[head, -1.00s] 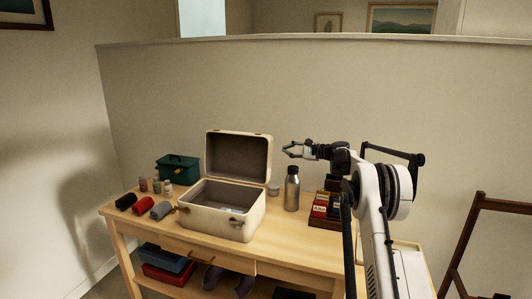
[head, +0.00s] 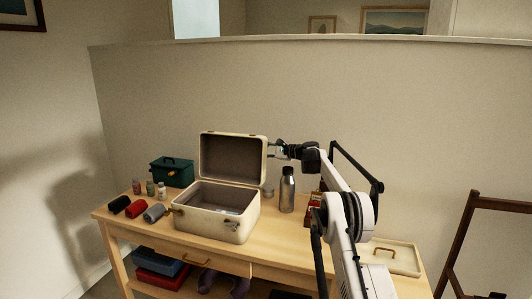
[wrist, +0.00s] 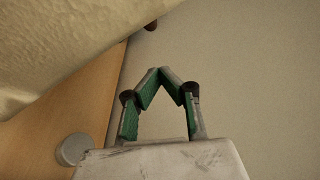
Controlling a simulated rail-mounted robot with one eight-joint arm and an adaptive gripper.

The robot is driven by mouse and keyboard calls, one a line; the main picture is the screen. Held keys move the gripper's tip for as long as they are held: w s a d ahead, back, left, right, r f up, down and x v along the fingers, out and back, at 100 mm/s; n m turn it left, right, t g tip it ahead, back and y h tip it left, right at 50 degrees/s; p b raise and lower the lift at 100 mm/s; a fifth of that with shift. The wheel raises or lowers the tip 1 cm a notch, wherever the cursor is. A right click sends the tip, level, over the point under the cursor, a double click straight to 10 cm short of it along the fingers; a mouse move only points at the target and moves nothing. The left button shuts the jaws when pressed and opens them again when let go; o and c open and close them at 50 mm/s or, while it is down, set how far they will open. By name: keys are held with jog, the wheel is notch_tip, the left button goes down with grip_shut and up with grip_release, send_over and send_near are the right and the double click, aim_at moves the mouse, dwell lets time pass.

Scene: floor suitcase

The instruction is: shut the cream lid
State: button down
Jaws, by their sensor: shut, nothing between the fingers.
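The cream case (head: 232,229) stands on the wooden table with its cream lid (head: 264,160) raised, close to upright. The lid's dark lining and the open inside of the case face the head camera. My gripper (head: 272,150) is by the upper right edge of the lid, its tips partly hidden behind it. In the wrist view my gripper (wrist: 160,70) has its fingertips together, with nothing between them. The pale rough surface of the lid (wrist: 70,45) fills the upper left there, beside the fingers. I cannot tell whether they touch.
A metal bottle (head: 288,192) stands right of the case, under my arm. A green box (head: 172,173) is behind left, and several rolls, one a red roll (head: 136,209), lie left. A cream tray (head: 400,257) is at the table's right. The wall (head: 400,130) is close behind.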

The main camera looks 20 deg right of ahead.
aim_at(256, 148)
jog(key=shift+s+a+r+b, duration=0.25)
jog(key=shift+a+r, duration=0.15)
jog(key=shift+a, duration=0.35)
jog(key=shift+s+a+r+b, duration=0.1)
jog(key=shift+s+a+r, duration=0.25)
jog(key=shift+a, duration=0.35)
jog(key=shift+w+r, duration=0.1)
